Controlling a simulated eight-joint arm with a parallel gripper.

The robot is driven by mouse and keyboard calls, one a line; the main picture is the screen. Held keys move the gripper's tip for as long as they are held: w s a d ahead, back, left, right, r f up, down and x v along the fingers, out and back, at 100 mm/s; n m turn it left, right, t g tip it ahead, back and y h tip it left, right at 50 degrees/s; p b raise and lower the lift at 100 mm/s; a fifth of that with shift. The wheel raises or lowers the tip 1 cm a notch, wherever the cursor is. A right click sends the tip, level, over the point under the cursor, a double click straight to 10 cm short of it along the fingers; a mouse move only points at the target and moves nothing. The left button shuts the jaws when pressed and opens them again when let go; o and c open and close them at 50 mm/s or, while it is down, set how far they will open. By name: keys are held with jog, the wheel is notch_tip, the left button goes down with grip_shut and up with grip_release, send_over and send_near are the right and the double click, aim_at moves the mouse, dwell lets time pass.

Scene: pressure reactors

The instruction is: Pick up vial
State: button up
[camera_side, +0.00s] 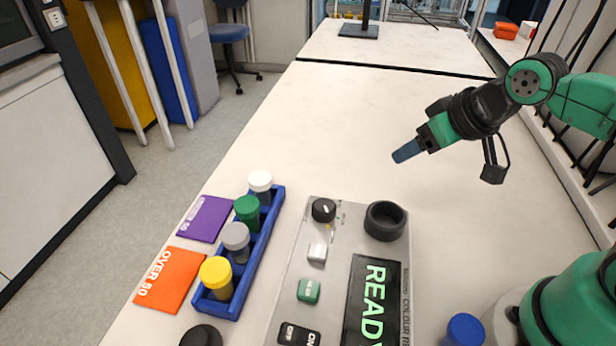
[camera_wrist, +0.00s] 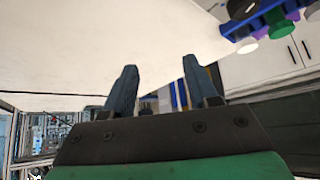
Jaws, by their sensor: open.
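A blue rack (camera_side: 262,244) stands left of the instrument in the side view. It holds vials with a white cap (camera_side: 260,181), a green cap (camera_side: 247,208), a grey cap (camera_side: 236,237) and a yellow cap (camera_side: 216,271). A blue-capped item (camera_side: 464,329) stands by my base at the bottom edge, partly cut off. My gripper (camera_side: 405,152) is above the bench, up and right of the rack and well apart from it. In the wrist view its fingers (camera_wrist: 161,88) are spread with nothing held between them. Part of the rack (camera_wrist: 262,20) shows there at top right.
A colour reader (camera_side: 340,225) with a dark round socket (camera_side: 385,221) and a READY display (camera_side: 372,300) lies right of the rack. A purple card (camera_side: 204,219) and an orange OVER 50 card (camera_side: 164,280) lie left. A black round top (camera_side: 201,336) is cut off below.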

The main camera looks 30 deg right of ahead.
jog(key=o, duration=0.5)
jog(key=m+g+y, duration=0.4)
jog(key=m+g, duration=0.4)
jog(key=m, duration=0.8)
send_near(237, 232)
jog(key=x, duration=0.5)
jog(key=shift+d+f, duration=0.1)
jog(key=shift+f, duration=0.2)
jog(key=shift+y, duration=0.3)
jog(key=x, duration=0.4)
jog(key=shift+f, duration=0.1)
jog(key=shift+a+f+m, duration=0.3)
jog(key=shift+a+f, duration=0.05)
jog(key=shift+f, duration=0.35)
